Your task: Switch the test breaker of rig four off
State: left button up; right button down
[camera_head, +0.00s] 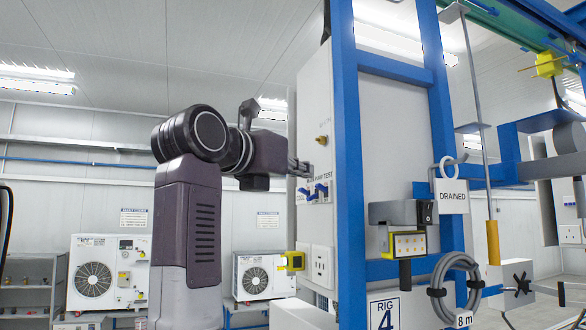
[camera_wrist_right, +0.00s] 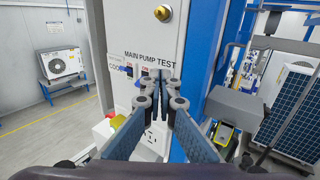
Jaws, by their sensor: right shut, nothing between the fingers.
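The breaker panel of rig four (camera_head: 314,120) is a pale box on a blue frame. Blue breaker levers (camera_head: 320,190) sit in a row under lettering that ends in "PUMP TEST". My right gripper (camera_head: 302,168) comes in from the left and is at the panel face, close above the levers. In the right wrist view its closed fingertips (camera_wrist_right: 161,80) are just below the lettering "MAIN PUMP TEST" (camera_wrist_right: 149,59) and hide most of the breakers. Red "ON" marks show beside the tips. I cannot tell whether the tips touch a lever. My left gripper is out of view.
A brass knob (camera_wrist_right: 163,12) sticks out above the breakers.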

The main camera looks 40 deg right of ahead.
aim_at(319, 184)
jog(key=x, duration=0.4)
jog(key=shift+d, duration=0.3)
jog(key=shift+d+f, duration=0.1)
jog(key=shift+f, duration=0.1)
jog(key=shift+f+b, duration=0.65)
jog(key=shift+f, duration=0.25)
jog(key=shift+d, duration=0.1)
jog(key=w+a+r+p, duration=0.1)
jog(key=w+a, duration=0.1)
jog(key=a, duration=0.6)
jog(key=shift+w+r, duration=0.2)
jog(key=shift+w, duration=0.05)
